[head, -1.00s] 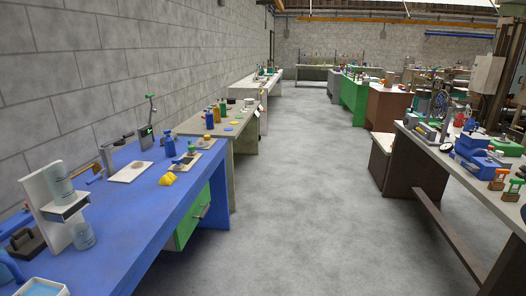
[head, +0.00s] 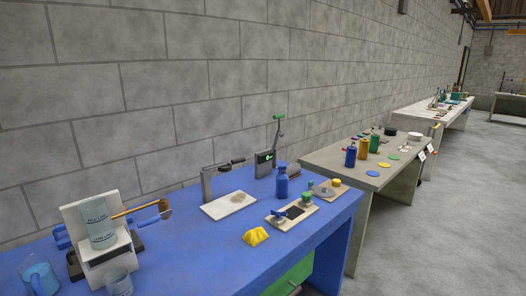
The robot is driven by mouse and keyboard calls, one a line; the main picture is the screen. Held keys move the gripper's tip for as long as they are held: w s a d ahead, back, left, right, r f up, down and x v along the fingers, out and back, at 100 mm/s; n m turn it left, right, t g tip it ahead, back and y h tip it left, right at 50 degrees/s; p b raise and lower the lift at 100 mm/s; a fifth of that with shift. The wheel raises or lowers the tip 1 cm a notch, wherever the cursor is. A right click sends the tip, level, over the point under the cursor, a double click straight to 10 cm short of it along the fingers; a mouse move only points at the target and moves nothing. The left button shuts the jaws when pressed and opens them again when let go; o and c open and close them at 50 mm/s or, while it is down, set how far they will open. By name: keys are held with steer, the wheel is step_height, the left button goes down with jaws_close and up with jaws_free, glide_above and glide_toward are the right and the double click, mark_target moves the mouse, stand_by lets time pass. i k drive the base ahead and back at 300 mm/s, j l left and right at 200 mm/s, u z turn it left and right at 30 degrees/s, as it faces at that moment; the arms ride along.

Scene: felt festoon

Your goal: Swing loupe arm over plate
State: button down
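A white rectangular plate (head: 218,210) with a round greyish-brown patch lies on the blue bench (head: 190,250). A grey post (head: 207,186) stands at the plate's back left. A jointed arm (head: 222,166), which looks like the loupe arm, reaches right from the post's top. Its dark end (head: 238,161) is above and behind the plate in the picture; I cannot make out a lens or tell whether it is over the plate. My gripper is not in view.
A yellow block (head: 255,236) lies in front. A white dispenser (head: 92,240) stands left. Open floor (head: 440,230) lies to the right.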

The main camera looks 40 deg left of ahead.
mark_target(219, 166)
steer(key=i+l+u, duration=0.1)
steer(key=i+u, duration=0.2)
steer(key=i, duration=0.25)
steer(key=i+l+u, duration=0.3)
steer(key=i, duration=0.3)
steer(key=i+u, duration=0.15)
steer(key=u, duration=0.25)
steer(key=i+u, duration=0.15)
steer(key=u, duration=0.25)
steer(key=i+u, duration=0.2)
steer(key=u, duration=0.2)
steer(key=i+u, duration=0.15)
steer(key=u, duration=0.25)
steer(key=i+u, duration=0.55)
steer(key=i+l, duration=0.05)
